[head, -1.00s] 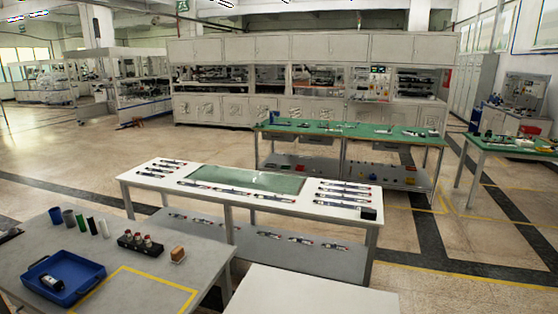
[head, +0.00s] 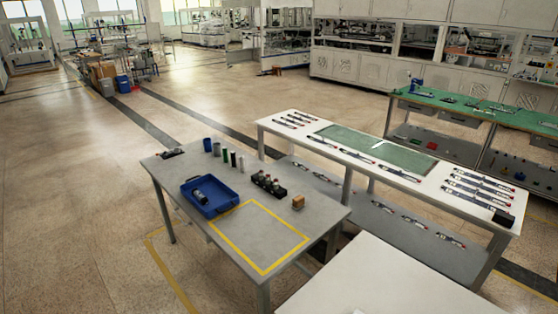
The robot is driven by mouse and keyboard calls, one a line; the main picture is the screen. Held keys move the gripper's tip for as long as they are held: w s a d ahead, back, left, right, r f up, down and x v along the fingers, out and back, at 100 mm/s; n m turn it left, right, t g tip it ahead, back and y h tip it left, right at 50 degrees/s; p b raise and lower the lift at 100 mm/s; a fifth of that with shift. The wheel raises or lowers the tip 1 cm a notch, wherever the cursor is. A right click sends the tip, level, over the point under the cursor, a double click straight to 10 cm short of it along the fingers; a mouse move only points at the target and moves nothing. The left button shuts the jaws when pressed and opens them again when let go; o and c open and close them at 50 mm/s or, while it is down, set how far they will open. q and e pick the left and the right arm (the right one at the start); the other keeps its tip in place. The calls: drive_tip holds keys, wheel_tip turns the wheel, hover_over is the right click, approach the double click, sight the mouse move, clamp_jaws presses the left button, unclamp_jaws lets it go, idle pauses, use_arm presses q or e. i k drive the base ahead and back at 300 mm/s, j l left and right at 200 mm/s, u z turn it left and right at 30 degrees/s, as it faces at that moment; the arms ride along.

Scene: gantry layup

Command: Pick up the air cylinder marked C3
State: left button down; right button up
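Several slim cylinder-like parts with dark and light sections lie on the white table (head: 300,122). One group (head: 482,185) is at its right end, another group (head: 292,120) at its far left end, and more (head: 395,172) lie along the front edge of the green mat. More such parts (head: 425,225) lie on the lower shelf. The markings are too small to read, so I cannot tell which one is C3. A dark cylindrical object (head: 200,197) lies in a blue tray (head: 222,205) on the grey table. Neither gripper is in view.
The grey table (head: 325,212) holds cups, tubes, a dark rack (head: 268,184) and a small brown block (head: 298,202). A bare white surface (head: 370,285) is at the front right. A green-topped bench (head: 500,112) stands behind. The floor at left is open.

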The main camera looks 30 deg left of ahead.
sight(195, 192)
drive_tip(key=u, duration=1.6)
drive_tip(key=i+z, duration=0.1)
drive_tip(key=z, duration=0.65)
drive_tip(key=i+j+z, duration=0.2)
drive_tip(key=j+z, duration=0.2)
drive_tip(key=i+j+z, duration=0.1)
drive_tip(key=j+z, duration=0.3)
drive_tip(key=j, duration=0.25)
drive_tip(key=j+z, duration=0.35)
drive_tip(key=j, duration=0.25)
